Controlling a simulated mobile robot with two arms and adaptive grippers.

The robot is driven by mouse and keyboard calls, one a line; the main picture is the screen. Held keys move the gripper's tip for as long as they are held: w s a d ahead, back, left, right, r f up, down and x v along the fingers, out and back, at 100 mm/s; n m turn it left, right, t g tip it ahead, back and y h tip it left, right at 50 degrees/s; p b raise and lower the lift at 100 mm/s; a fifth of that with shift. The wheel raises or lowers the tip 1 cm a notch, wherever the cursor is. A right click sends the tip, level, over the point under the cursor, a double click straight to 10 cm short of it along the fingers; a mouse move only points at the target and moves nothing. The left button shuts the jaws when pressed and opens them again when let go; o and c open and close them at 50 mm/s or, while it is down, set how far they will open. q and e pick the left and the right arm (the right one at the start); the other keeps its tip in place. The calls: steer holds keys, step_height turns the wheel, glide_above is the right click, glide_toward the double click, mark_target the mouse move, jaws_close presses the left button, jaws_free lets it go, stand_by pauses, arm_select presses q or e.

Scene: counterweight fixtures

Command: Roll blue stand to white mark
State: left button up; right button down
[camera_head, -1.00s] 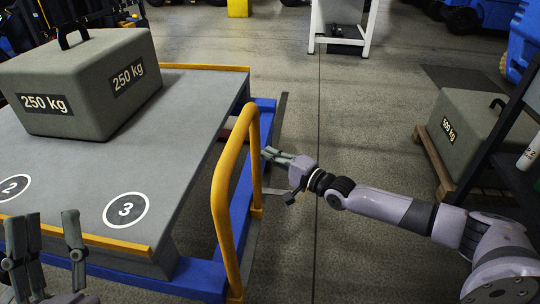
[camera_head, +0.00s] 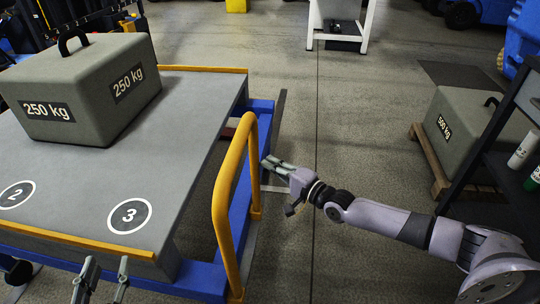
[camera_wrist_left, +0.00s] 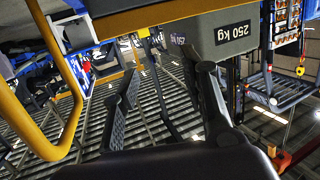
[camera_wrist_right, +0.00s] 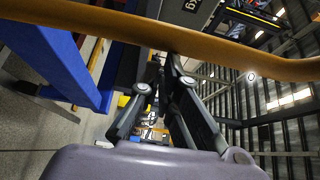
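The blue stand (camera_head: 196,276) has a grey top marked 2 and 3 and a yellow push handle (camera_head: 219,205) on its right side. A grey 250 kg block (camera_head: 80,88) sits on top. My left gripper (camera_head: 103,277) is open and empty at the stand's front edge.
A grey 500 kg block (camera_head: 455,130) sits on a wooden pallet (camera_head: 430,165) at the right. A dark shelf (camera_head: 490,150) with bottles stands in front of it. A white-legged table (camera_head: 340,38) stands at the back. The floor between stand and pallet is clear.

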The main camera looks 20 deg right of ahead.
arm_select(q)
steer(key=s+a+f+g+y+p, duration=0.2)
steer(key=s+a+f+g+p, duration=0.1)
steer(key=s+f+g, duration=0.4)
steer(key=s+a+f+g+y+p, duration=0.1)
steer(key=s+a+f+g+p, duration=0.2)
steer(key=s+f+g, duration=0.45)
step_height(320, 180, down, 7)
steer(key=s+a+t+p, duration=0.1)
steer(key=s+p, duration=0.1)
steer(key=p, duration=0.1)
steer(key=shift+s+a+f+n, duration=0.2)
steer(key=shift+s+n, duration=0.1)
steer(key=shift+s, duration=0.1)
arm_select(e)
steer(key=s+a, duration=1.1)
steer(key=s, duration=0.3)
arm_select(q)
steer(key=shift+a+t, duration=0.2)
steer(key=shift+t, duration=0.05)
arm_select(e)
steer(key=shift+w+a+r, duration=0.1)
steer(key=shift+w+a, duration=0.05)
steer(key=shift+w, duration=0.05)
arm_select(q)
steer(key=shift+w+d, duration=0.1)
arm_select(e)
steer(key=v, duration=1.2)
steer(key=shift+d, duration=0.3)
